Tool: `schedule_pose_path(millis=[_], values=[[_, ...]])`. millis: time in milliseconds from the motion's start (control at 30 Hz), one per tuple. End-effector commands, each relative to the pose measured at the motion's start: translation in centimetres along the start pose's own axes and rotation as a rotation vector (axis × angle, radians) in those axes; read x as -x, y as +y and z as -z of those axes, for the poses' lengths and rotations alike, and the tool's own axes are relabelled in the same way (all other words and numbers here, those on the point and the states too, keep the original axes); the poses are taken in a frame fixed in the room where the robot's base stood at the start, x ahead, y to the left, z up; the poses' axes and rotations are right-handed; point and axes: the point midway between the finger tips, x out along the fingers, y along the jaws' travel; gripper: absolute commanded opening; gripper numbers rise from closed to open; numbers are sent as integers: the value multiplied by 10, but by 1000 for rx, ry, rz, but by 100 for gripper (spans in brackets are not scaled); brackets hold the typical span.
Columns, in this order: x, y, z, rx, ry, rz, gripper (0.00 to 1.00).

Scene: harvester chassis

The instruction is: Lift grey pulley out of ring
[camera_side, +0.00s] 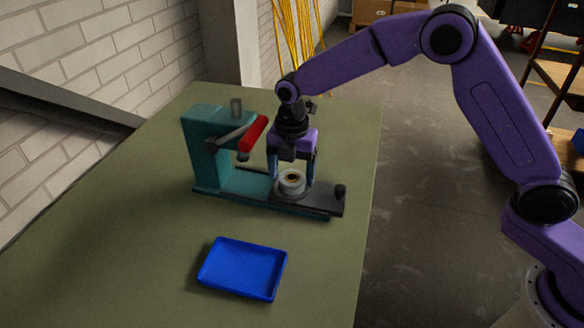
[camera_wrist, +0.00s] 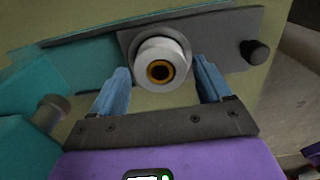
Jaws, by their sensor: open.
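The grey pulley (camera_side: 284,181) sits low on the dark sliding plate of the teal press, with a gold bushing in its middle. In the wrist view the pulley (camera_wrist: 142,72) appears as a grey disc around the gold bushing and its dark hole. A pale ring (camera_wrist: 180,52) surrounds it; the exact border between ring and pulley is hard to tell. My gripper (camera_side: 293,170) points down over the pulley, its blue fingers open on either side. In the wrist view my gripper (camera_wrist: 163,70) has a finger left and right of the ring, with nothing held between them.
The teal press (camera_side: 203,150) with a red-handled lever (camera_side: 253,134) stands just left of my gripper. A black knob (camera_side: 340,191) rises at the plate's right end. An empty blue tray (camera_side: 243,267) lies in front on the green table (camera_side: 150,250), with free room around it.

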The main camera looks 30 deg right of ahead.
Motion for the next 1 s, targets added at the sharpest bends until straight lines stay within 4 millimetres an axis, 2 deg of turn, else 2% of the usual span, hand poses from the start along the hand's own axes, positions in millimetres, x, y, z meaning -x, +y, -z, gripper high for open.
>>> schedule_pose_path(millis=[1000], values=[[-18,0,0,0,0,1,78]])
